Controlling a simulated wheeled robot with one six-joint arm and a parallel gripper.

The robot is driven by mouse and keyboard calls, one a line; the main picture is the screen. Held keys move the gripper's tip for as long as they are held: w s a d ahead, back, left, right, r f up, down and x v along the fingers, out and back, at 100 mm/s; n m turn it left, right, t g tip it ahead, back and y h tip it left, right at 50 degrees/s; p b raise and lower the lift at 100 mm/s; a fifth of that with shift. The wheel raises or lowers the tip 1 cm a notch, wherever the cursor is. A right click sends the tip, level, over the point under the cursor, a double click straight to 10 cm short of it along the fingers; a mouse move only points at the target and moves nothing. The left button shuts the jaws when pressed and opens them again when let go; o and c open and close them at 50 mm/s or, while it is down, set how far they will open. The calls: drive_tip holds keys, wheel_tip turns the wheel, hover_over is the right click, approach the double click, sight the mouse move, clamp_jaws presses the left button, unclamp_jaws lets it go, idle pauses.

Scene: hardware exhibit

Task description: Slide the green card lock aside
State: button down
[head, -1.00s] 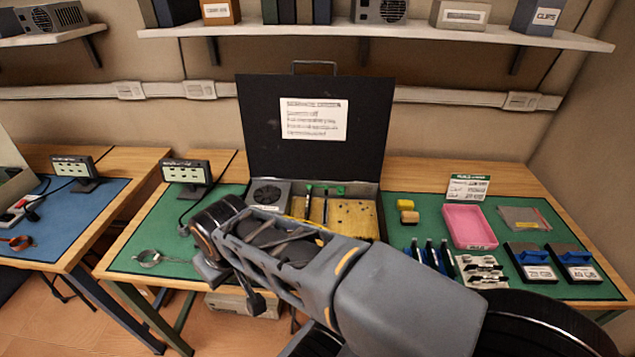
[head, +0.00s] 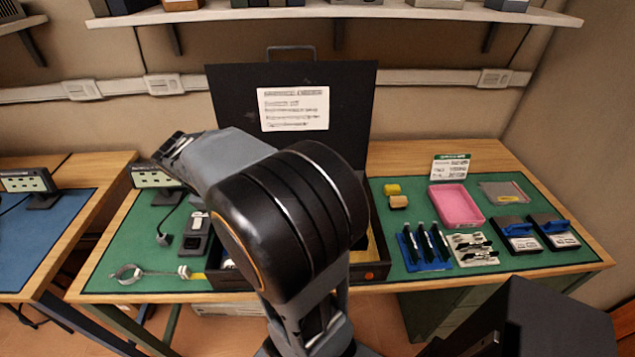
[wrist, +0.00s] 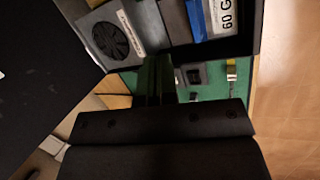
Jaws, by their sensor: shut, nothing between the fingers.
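The green card lock is hidden behind my arm in the head view, and I cannot make it out in the wrist view. The open black case (head: 340,105) has its lid up at the back of the bench, and my arm covers most of its inside. In the wrist view my gripper (wrist: 157,62) is shut and empty, its dark fingers in front of the case's contents. A fan unit (wrist: 108,38) and a blue-edged drive marked 60 G (wrist: 213,17) show beyond the fingers. I cannot tell whether the fingers touch anything.
A shelf (head: 340,13) runs above.

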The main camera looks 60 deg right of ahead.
drive_tip(key=d+f+n+g+h, duration=0.1)
drive_tip(key=d+f+n+g, duration=0.1)
drive_tip(key=d, duration=0.8)
drive_tip(key=w+d+f+n+g+h, duration=0.1)
drive_tip(key=d+f+n+g+h, duration=0.1)
drive_tip(key=d, duration=0.9)
wheel_tip(320, 180, down, 2)
drive_tip(key=shift+w+n+g+b, duration=0.3)
drive_tip(key=shift+n+g, duration=0.2)
drive_tip(key=shift+g, duration=0.4)
drive_tip(key=shift+s+d, duration=0.1)
drive_tip(key=x, duration=1)
drive_tip(key=shift+s, duration=0.1)
drive_tip(key=shift+s+d+p, duration=0.35)
drive_tip(key=shift+s+d, duration=0.35)
drive_tip(key=shift+d, duration=0.15)
drive_tip(key=shift+s+d, duration=0.55)
drive_tip(key=shift+d, duration=0.05)
